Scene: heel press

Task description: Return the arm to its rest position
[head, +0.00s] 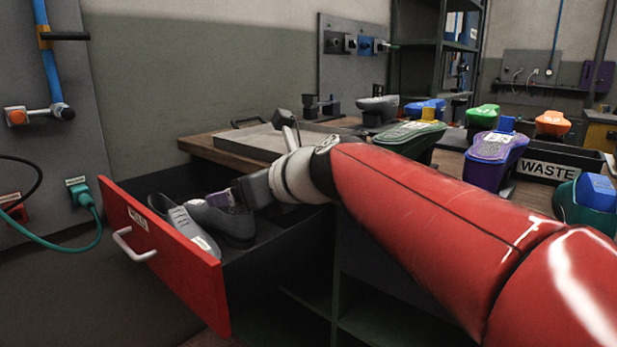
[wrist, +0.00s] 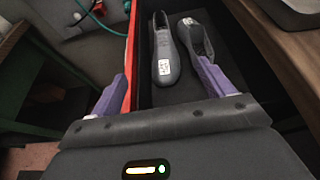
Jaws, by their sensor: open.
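My red arm reaches across the head view from the lower right to the open drawer. My gripper (wrist: 160,90) is open, with its two purple fingers spread apart in the wrist view. In the head view my gripper (head: 228,197) is over the drawer beside the shoes. Two grey shoes lie side by side in the drawer: one shoe (wrist: 164,52) shows nearly whole with a white label, and the other shoe (wrist: 193,33) lies to its right, close to the right finger. Nothing is between the fingers that I can see clearly. Part of the right shoe is hidden by the finger.
The red-fronted drawer (head: 170,262) is pulled out with a metal handle. A wooden worktop holds a grey tray (head: 262,147), several coloured shoe-shaped pieces and a black bin marked WASTE (head: 545,168). A wall panel with a green cable (head: 87,205) is at the left.

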